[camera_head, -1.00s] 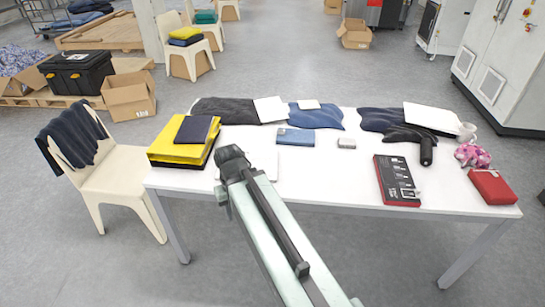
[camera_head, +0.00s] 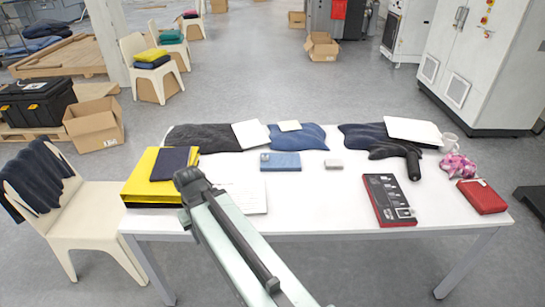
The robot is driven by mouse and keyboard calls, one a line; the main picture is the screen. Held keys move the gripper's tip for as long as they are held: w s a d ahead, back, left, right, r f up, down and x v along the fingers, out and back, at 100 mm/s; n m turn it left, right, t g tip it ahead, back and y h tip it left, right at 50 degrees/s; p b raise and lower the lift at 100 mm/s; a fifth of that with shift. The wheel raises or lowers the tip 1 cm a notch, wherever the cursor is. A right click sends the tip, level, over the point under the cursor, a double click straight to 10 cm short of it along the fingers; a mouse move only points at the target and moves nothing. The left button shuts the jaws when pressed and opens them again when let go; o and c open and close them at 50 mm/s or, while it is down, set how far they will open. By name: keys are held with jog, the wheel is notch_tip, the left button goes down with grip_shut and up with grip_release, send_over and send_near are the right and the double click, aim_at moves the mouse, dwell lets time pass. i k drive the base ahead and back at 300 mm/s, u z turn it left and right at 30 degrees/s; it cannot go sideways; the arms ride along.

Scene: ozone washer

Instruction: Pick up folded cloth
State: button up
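Several cloths lie on the white table (camera_head: 310,190), and I cannot tell which one the task means. A yellow folded stack (camera_head: 143,184) sits at the left end, with a dark navy folded piece (camera_head: 174,163) on top. A small blue folded item (camera_head: 281,161) with a pale tag lies near the middle. Spread dark and blue cloths (camera_head: 296,139) lie along the back edge. My gripper (camera_head: 190,184) appears over the table, just right of the yellow stack in the picture. Its fingers are too small and dark to read, and no cloth shows in it.
A white sheet (camera_head: 244,197) lies beside my arm. A black-and-red box (camera_head: 388,200), a red case (camera_head: 482,196), a pink cloth (camera_head: 457,166) and a black bottle-like item (camera_head: 413,165) occupy the right side. A chair with dark cloth (camera_head: 90,220) stands left. The table's front middle is clear.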

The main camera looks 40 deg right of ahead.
aim_at(270, 162)
jog(key=u, duration=0.2)
jog(key=i, duration=1.05)
jog(key=u, duration=0.65)
jog(key=k, duration=0.85)
jog(key=u, duration=0.15)
jog(key=i, duration=1.35)
jog(key=z, duration=0.05)
